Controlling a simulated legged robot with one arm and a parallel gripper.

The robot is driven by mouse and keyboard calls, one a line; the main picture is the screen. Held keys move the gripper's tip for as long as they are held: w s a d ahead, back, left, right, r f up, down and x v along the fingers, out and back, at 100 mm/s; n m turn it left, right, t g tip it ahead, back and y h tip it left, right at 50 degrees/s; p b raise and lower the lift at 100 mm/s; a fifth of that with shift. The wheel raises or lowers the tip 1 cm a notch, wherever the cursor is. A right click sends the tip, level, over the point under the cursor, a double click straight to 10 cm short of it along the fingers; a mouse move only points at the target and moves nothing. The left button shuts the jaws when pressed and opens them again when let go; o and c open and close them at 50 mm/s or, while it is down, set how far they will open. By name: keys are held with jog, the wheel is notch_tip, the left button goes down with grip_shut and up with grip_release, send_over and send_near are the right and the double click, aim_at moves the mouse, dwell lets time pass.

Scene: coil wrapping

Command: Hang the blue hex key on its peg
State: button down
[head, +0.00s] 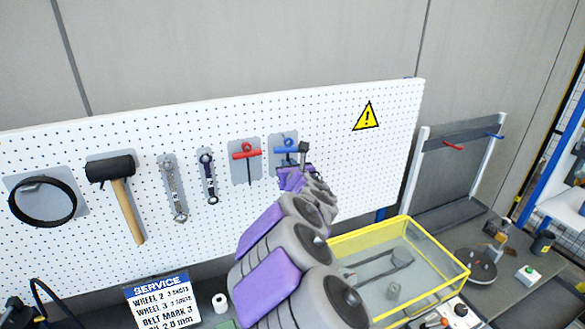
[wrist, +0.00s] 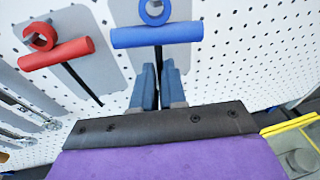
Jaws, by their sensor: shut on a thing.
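The blue hex key (wrist: 157,35) has a T-shaped handle with a ring on top and a dark shaft. In the wrist view its handle lies just beyond my fingertips and its shaft runs down between them. In the head view the blue handle (head: 285,148) is in front of the grey backing plate on the pegboard, at its peg. My gripper (wrist: 158,75) is shut on the hex key's shaft; it also shows in the head view (head: 303,155). The ring appears to be around or right at the peg (wrist: 154,8); I cannot tell how far on it is.
A red hex key (head: 246,152) hangs just left. Wrenches (head: 208,175), a hammer (head: 125,190) and a black ring (head: 42,202) hang further left on the white pegboard (head: 350,160). A yellow-rimmed clear case (head: 405,218) stands below right. The board right of the blue key is mostly clear.

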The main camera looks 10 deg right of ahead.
jog(key=shift+w+d+f+b, duration=0.1)
jog(key=shift+w+f+b, duration=0.1)
jog(key=shift+w, duration=0.4)
jog(key=shift+w+d+f+b, duration=0.1)
jog(key=shift+w+b, duration=0.05)
jog(key=shift+w, duration=0.4)
jog(key=shift+d, duration=0.1)
jog(key=c, duration=1.4)
grip_release()
jog(key=shift+o, duration=1.2)
jog(key=shift+r, duration=0.15)
